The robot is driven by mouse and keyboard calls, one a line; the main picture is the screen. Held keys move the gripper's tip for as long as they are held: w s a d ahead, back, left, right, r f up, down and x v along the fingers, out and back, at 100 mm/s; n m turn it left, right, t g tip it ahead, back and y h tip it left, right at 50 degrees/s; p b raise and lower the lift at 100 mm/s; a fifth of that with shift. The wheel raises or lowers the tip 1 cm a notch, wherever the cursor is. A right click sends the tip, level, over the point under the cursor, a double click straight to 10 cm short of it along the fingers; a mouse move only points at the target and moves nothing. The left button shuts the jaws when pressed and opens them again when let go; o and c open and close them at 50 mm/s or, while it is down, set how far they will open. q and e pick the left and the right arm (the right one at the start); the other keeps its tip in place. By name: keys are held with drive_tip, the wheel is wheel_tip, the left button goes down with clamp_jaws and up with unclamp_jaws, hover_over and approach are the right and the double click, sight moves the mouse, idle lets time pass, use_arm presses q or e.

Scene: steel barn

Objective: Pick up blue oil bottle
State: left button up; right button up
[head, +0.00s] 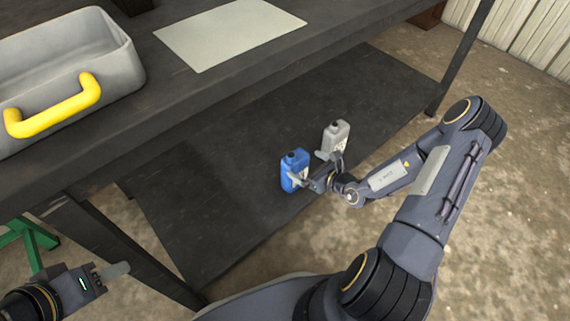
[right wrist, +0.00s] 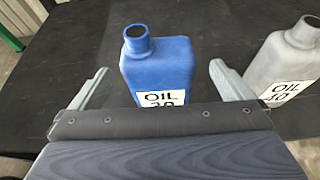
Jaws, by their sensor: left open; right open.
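The blue oil bottle (head: 292,169) stands upright on the lower shelf of the workbench. In the right wrist view the blue bottle (right wrist: 160,68) has an open neck and a white label reading OIL, its lower part hidden by my gripper. My right gripper (head: 313,170) is open at the bottle. Its two fingers (right wrist: 160,85) show on either side of the bottle, with a gap visible on each side. My left gripper (head: 118,271) is at the lower left of the head view, open and empty, far from the bottle.
A grey oil bottle (head: 336,137) stands close to the right of the blue one, also in the right wrist view (right wrist: 285,65). The dark lower shelf (head: 220,200) is otherwise clear. Above it, the bench top holds a grey bin (head: 120,62) with a yellow handle and a pale sheet (head: 228,35).

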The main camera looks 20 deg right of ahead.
drive_tip(key=b+x, duration=0.1)
drive_tip(key=x, duration=0.1)
drive_tip(key=b+x, duration=0.1)
drive_tip(key=x, duration=0.2)
drive_tip(key=b+x, duration=0.2)
drive_tip(key=shift+w+a+f, duration=0.1)
drive_tip(key=shift+a+f, duration=0.1)
drive_tip(key=shift+f, duration=0.2)
drive_tip(key=shift+w+a, duration=0.1)
drive_tip(key=shift+w, duration=0.15)
drive_tip(key=c, duration=1.5)
drive_tip(key=shift+r, duration=0.1)
drive_tip(key=shift+c, duration=0.9)
drive_tip(key=shift+r, duration=0.1)
